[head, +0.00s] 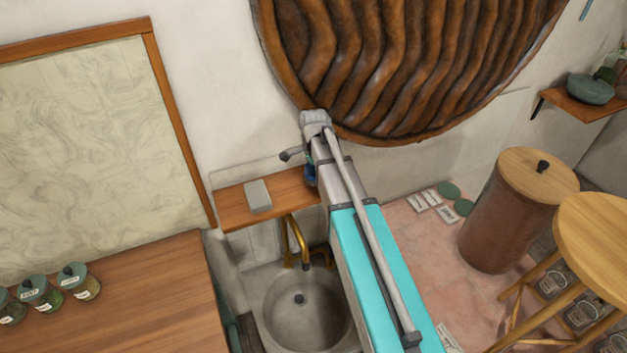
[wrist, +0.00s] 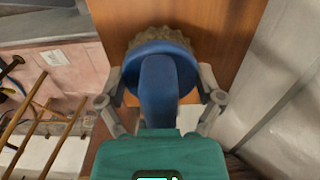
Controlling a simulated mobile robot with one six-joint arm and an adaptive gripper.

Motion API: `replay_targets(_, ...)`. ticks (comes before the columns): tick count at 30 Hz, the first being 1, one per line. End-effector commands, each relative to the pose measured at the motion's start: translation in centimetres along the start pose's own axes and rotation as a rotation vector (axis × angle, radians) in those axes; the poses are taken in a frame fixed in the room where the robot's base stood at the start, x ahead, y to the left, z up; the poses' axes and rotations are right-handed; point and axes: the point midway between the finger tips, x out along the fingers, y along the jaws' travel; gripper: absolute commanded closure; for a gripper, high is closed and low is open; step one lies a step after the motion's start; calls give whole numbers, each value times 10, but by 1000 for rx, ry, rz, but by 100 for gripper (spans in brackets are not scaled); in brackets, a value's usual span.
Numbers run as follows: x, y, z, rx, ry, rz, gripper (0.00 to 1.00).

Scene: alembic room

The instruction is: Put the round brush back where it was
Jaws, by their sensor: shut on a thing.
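The round brush, with a blue body (wrist: 158,85) and tan bristles at its top end in the wrist view, is between the two grey fingers of my gripper (wrist: 160,92). The gripper is shut on it. The bristles lie over the wooden shelf (wrist: 118,22); I cannot tell whether they touch it. In the head view a small blue part of the brush (head: 310,176) shows at the right end of the shelf (head: 232,208), beside my arm. My arm hides the rest of the brush and most of the gripper there.
A grey block (head: 258,195) sits on the shelf, left of the brush. Below are a brass tap (head: 297,240) and a stone basin (head: 285,318). A large ribbed wooden disc (head: 405,60) hangs on the wall above. The shelf's left end is bare.

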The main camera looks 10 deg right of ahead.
Motion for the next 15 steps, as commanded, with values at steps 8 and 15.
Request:
replay_targets(8, 20, 0, 2, -2, 0, 0, 72)
replay_targets(15, 19, 0, 2, -1, 0, 0, 72)
